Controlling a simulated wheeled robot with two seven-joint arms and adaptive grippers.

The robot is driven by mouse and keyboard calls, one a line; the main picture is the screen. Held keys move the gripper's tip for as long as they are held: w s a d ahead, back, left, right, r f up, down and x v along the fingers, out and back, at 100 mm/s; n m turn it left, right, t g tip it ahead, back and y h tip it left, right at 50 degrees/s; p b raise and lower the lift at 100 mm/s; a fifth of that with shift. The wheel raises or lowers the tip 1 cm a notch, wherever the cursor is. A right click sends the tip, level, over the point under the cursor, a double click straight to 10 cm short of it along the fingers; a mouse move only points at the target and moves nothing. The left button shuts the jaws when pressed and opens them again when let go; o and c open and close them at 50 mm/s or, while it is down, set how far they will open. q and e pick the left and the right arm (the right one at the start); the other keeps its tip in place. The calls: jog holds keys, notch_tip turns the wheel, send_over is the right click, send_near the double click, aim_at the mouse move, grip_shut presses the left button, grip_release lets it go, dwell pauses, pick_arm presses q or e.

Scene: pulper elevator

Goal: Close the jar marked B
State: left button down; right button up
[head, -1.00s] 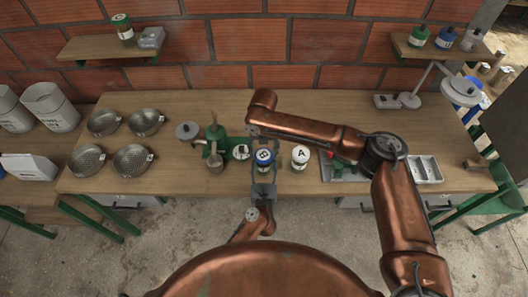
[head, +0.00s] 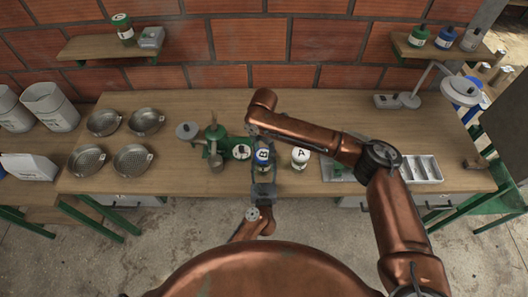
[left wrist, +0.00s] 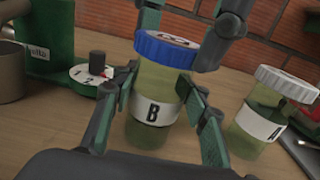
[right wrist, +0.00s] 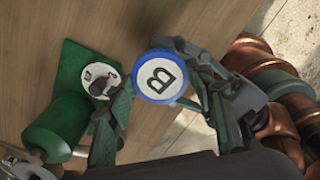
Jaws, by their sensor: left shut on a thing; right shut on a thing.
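The jar marked B (left wrist: 153,122) has a yellowish see-through body, a white label and a blue-rimmed lid (left wrist: 167,50). It stands upright on the bench. The lid sits on the jar's mouth; I cannot tell whether it is screwed tight. It also shows from above in the right wrist view (right wrist: 160,77), with a white top lettered B. My left gripper (head: 263,176) is shut around the jar's body from the front. My right gripper (right wrist: 158,82) comes from above and is shut on the lid. Its fingers hide part of the lid in the head view.
A jar marked A (head: 299,158) stands close to the right. A green device with a numbered dial (head: 241,152) is close on the left. Several metal pans (head: 146,121) lie farther left, and a compartment tray (head: 422,169) is to the right. The back middle of the bench is clear.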

jog(key=m, duration=1.2)
jog(key=shift+a+f+m, duration=0.1)
jog(key=shift+m, duration=0.2)
jog(key=m, duration=1.2)
jog(key=o, duration=1.3)
jog(key=shift+r, duration=2.3)
jog(key=shift+c, duration=0.4)
